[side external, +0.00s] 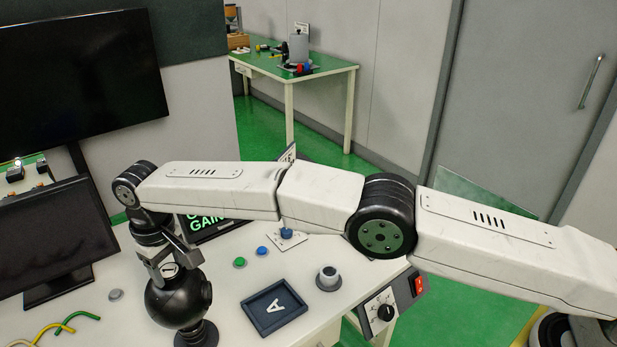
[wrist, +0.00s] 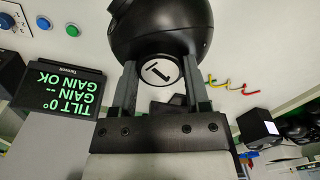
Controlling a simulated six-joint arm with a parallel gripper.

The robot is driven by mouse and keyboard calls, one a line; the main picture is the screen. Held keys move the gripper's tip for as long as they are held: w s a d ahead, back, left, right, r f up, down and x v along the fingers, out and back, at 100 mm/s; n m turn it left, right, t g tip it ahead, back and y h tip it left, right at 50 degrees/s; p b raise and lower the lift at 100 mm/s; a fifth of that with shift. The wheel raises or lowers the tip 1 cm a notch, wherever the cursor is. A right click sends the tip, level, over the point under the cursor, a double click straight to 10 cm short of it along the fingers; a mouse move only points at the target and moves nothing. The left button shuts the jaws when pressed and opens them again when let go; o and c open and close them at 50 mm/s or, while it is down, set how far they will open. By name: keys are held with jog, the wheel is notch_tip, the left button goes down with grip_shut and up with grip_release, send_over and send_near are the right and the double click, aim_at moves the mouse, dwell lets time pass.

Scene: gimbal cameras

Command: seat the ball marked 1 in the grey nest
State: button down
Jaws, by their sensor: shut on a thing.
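The black ball (side external: 178,298) has a round white label marked 1, clearest in the wrist view (wrist: 160,71). My gripper (side external: 168,268) comes down from above with one finger on each side of the ball's labelled top and is shut on it. In the side view the ball is over a dark round stand (side external: 197,334); I cannot tell whether they touch. The grey nest (side external: 328,277), a short grey cup on a dark round base, stands to the right on the white table and looks empty. The ball's underside is hidden.
A dark tray marked A (side external: 252,310) lies between ball and nest. Green (side external: 239,262) and blue buttons stand behind it. A screen (wrist: 62,90) reads TILT 0° and GAIN OK. A switch box (side external: 380,312) is at the table edge. A monitor (side external: 55,240) stands left.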

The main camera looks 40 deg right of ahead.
jog(key=shift+f, duration=0.95)
dwell(0.7)
jog(key=shift+c, duration=0.3)
grip_release()
jog(key=shift+o, duration=0.3)
jog(key=shift+f, duration=0.15)
jog(key=shift+r, duration=4)
jog(key=shift+w+d, duration=0.1)
jog(key=shift+d, duration=0.05)
